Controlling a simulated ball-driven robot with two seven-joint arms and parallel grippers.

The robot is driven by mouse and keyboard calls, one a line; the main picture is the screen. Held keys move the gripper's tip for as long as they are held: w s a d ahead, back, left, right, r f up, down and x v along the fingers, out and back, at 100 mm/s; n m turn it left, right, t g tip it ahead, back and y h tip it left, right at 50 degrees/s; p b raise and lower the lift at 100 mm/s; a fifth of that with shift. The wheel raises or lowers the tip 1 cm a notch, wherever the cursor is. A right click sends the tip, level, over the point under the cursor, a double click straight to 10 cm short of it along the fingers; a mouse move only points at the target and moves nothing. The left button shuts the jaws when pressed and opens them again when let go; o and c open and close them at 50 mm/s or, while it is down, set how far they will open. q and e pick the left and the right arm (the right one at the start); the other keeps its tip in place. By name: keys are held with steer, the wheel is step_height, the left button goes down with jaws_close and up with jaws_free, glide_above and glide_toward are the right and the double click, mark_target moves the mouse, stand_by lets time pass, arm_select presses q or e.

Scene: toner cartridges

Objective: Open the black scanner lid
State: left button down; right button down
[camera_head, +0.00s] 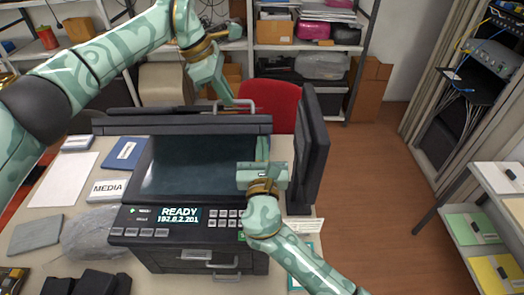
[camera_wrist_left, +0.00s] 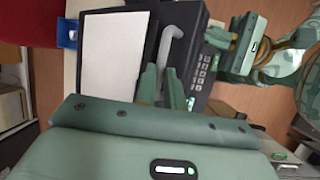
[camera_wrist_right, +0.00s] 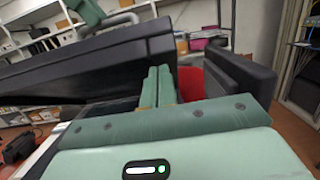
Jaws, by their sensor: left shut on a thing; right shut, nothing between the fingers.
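The black scanner lid (camera_head: 182,124) shows nearly edge-on in the head view, above the dark glass bed (camera_head: 200,165); it looks raised. A grey bar handle (camera_head: 241,101) stands at its far side in that view and beside a pale panel in the left wrist view (camera_wrist_left: 171,46). My left gripper (camera_head: 226,98) is at the handle, with its fingers shut on it. My right gripper (camera_head: 262,172) is shut and empty over the right part of the bed. In the right wrist view, the lid (camera_wrist_right: 85,65) is a tilted slab beyond my fingers (camera_wrist_right: 157,86).
A black upright panel (camera_head: 312,140) stands right of the glass bed, close to my right gripper. The control panel (camera_head: 170,220) is in front. A red chair (camera_head: 273,105) is behind. Books and paper lie to the left, and the floor at right is clear.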

arm_select(q)
steer(key=shift+w+a+f, duration=0.15)
steer(key=shift+a+f, duration=0.05)
steer(key=shift+f, duration=0.05)
steer(key=shift+d, duration=0.1)
steer(key=shift+d+f, duration=0.1)
arm_select(e)
steer(key=shift+w+d+r, duration=0.1)
steer(key=shift+w+r, duration=0.2)
steer(key=shift+r, duration=0.25)
steer(key=shift+w+d+r, duration=0.1)
steer(key=shift+w+r, duration=0.2)
steer(key=shift+r, duration=0.25)
arm_select(q)
steer(key=c, duration=1.6)
jaws_free()
steer(key=shift+o, duration=0.5)
arm_select(e)
steer(key=shift+w, duration=0.15)
